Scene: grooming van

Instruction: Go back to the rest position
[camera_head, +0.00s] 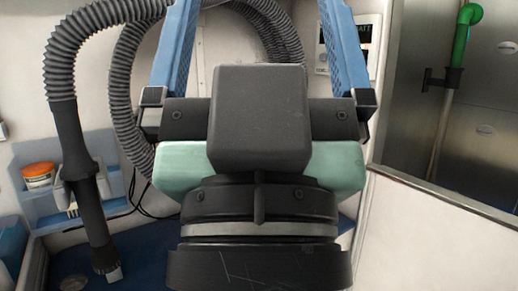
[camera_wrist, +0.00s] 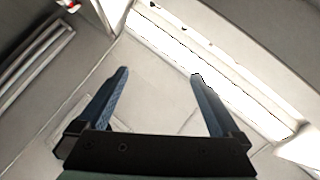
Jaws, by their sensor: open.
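My gripper (camera_head: 255,45) is raised close in front of the head camera, with its two blue fingers pointing up and spread wide apart. In the wrist view my gripper (camera_wrist: 160,82) also shows open, with nothing between the fingers. Behind the fingers there the wrist view shows pale ceiling or wall panels and a bright light strip (camera_wrist: 180,50). My wrist and gripper body hide the middle of the head view.
A grey corrugated hose (camera_head: 60,75) with a nozzle hangs at the left. A blue wall shelf (camera_head: 50,205) holds an orange-and-white tub (camera_head: 39,175). A blue surface (camera_head: 140,255) lies low behind my arm. A metal-lined recess with a green-topped pole (camera_head: 462,45) is at the right.

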